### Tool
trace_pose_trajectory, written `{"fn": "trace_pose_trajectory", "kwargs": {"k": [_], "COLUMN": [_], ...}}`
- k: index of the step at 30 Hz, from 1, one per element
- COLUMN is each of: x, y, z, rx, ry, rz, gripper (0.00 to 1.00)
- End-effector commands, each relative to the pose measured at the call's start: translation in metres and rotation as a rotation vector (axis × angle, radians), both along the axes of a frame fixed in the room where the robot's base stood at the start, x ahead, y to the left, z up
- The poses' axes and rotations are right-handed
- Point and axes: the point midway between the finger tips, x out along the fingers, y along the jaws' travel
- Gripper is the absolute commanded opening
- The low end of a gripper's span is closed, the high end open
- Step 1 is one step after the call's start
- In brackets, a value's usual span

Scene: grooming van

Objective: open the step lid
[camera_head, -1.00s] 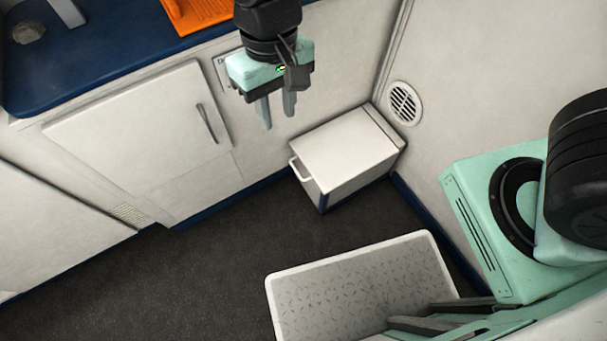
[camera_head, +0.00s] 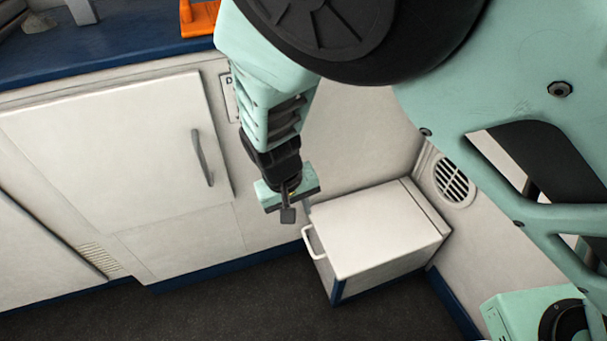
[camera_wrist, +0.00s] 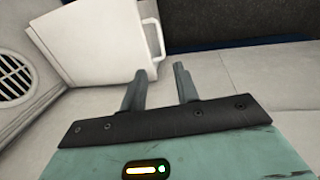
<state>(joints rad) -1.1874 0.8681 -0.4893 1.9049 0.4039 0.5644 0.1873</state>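The step (camera_head: 365,245) is a white box on the floor against the wall, with a flat white lid (camera_head: 375,225) lying shut on top. A white bar handle (camera_head: 312,243) sticks out at the lid's left end. In the wrist view the step (camera_wrist: 100,35) is at the upper left, with its handle (camera_wrist: 158,40) just beyond the fingertips. My gripper (camera_head: 304,207) is by the step's left rear corner, near the handle; its fingers are mostly hidden in the head view. In the wrist view my gripper (camera_wrist: 159,70) has its fingers apart with nothing between them.
A white cupboard door (camera_head: 115,150) with a grey handle is to the left, under the blue counter (camera_head: 110,45). A round vent (camera_head: 454,182) is in the wall behind the step. Dark floor (camera_head: 235,310) is clear in front.

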Motion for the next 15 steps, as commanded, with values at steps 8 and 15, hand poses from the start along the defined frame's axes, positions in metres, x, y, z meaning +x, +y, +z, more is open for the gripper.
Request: {"fn": "trace_pose_trajectory", "kwargs": {"k": [8, 15], "x": [0.002, 0.005], "y": [-0.011, -0.019], "z": [-0.065, -0.113], "rx": [-0.002, -0.001], "ry": [0.003, 0.002], "rz": [-0.001, 0.0], "gripper": [0.31, 0.31]}}
